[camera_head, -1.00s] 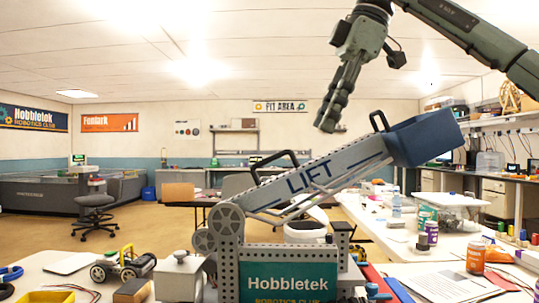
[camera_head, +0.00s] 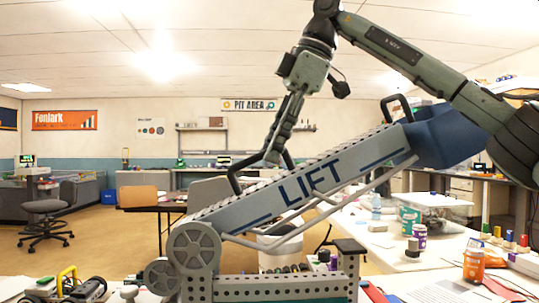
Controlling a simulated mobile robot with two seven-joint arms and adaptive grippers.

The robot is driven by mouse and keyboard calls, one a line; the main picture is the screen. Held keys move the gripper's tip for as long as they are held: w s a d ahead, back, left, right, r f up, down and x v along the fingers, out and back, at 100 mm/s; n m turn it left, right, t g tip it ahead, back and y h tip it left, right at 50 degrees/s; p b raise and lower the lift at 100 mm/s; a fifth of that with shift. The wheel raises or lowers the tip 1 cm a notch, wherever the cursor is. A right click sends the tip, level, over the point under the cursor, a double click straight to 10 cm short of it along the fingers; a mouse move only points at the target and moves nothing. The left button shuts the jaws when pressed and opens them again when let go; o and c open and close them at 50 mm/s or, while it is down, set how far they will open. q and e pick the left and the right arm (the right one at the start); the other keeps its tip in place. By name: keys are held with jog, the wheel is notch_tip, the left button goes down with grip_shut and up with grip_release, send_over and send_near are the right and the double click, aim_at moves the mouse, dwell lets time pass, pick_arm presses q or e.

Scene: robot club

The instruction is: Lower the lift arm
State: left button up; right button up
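The lift arm (camera_head: 315,180) is a grey beam marked LIFT, with a blue scoop (camera_head: 445,138) at its upper right end. It slopes up to the right from a round hinge (camera_head: 194,246) on a grey perforated base (camera_head: 285,287). A lower black handle (camera_head: 238,180) and an upper black handle (camera_head: 397,107) stand on the beam. My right gripper (camera_head: 271,158) points down, its fingertips overlapping the top of the lower handle in the picture. I cannot tell whether they touch it or how far apart the fingers are. My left gripper is out of view.
A worktable on the right holds an orange bottle (camera_head: 473,260), a purple-and-white bottle (camera_head: 419,237) and a clear bin (camera_head: 436,204). A small wheeled robot (camera_head: 80,286) sits at the lower left. Open floor lies behind, with an office chair (camera_head: 46,215).

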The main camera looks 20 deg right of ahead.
jog(key=shift+x, duration=0.9)
grip_shut()
